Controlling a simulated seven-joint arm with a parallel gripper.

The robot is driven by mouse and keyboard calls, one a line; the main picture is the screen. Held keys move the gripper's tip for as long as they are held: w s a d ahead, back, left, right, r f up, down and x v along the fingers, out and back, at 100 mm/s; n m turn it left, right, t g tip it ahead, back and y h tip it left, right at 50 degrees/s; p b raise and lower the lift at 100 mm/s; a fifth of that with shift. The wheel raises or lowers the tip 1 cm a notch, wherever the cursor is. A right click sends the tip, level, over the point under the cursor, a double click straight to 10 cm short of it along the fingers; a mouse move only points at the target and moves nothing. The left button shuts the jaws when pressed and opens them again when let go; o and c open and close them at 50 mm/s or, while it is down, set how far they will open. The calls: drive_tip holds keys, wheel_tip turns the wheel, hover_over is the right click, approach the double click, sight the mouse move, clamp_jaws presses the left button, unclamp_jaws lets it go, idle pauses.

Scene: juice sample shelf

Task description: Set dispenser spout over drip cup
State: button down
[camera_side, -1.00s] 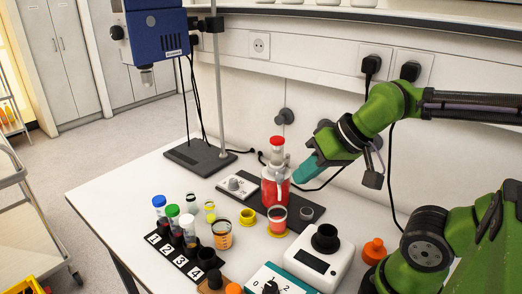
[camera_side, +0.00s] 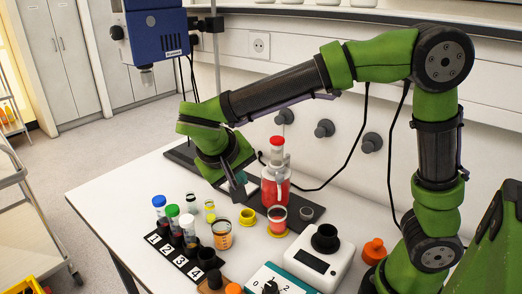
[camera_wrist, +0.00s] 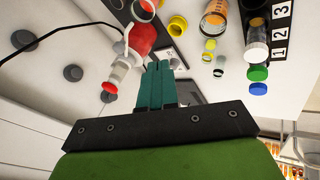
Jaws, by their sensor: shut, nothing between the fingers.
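The dispenser (camera_side: 276,188) is a red-filled bottle with a pale collar, spout fitting and red cap. It stands upright on a dark mat in the side view and shows tilted in the wrist view (camera_wrist: 142,40). A clear cup (camera_side: 277,214) with red in it stands in front of it on a yellow ring. I cannot tell exactly where the spout points relative to this cup. My gripper (camera_side: 240,187) is left of the dispenser, apart from it. Its teal fingers (camera_wrist: 157,68) are shut and empty in the wrist view, beside the dispenser.
A yellow cup (camera_side: 247,217), an orange-marked beaker (camera_side: 222,236) and capped vials (camera_side: 173,220) stand to the front left. A white scale-like device (camera_side: 318,259) is front right. A stand base (camera_side: 188,158) sits at the back.

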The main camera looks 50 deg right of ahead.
sight(278, 180)
drive_tip(key=d+f+m, duration=0.2)
drive_tip(key=d+f, duration=0.4)
drive_tip(key=d, duration=0.4)
drive_tip(key=shift+d+f+h, duration=0.15)
drive_tip(key=shift+d+h, duration=0.2)
drive_tip(key=shift+h, duration=0.05)
